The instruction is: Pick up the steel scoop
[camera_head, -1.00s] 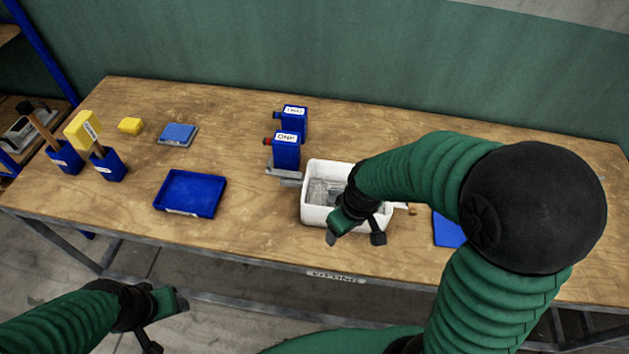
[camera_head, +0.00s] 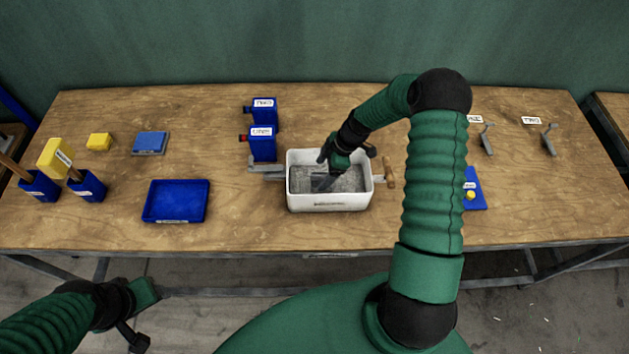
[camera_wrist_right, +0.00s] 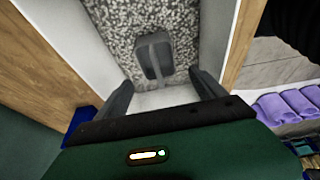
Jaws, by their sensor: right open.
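A grey steel piece, which looks like the scoop (camera_head: 322,182), lies on grey granules in the white bin (camera_head: 330,202). In the right wrist view the scoop (camera_wrist_right: 153,55) shows as a dark grey body with a lighter ridge, partly sunk in the granules. My right gripper (camera_head: 345,160) reaches down into the bin from the far side. In the wrist view its fingers (camera_wrist_right: 163,88) are apart with nothing between them, and the scoop lies just beyond the tips. My left gripper (camera_head: 142,315) is open and empty, low in front of the table.
A wooden handle (camera_head: 390,172) sticks out right of the bin. Two blue bottles (camera_head: 262,145) stand behind left. A blue tray (camera_head: 176,201) lies left, and a blue plate (camera_head: 473,190) with a yellow ball right. The bin's walls closely flank the right gripper.

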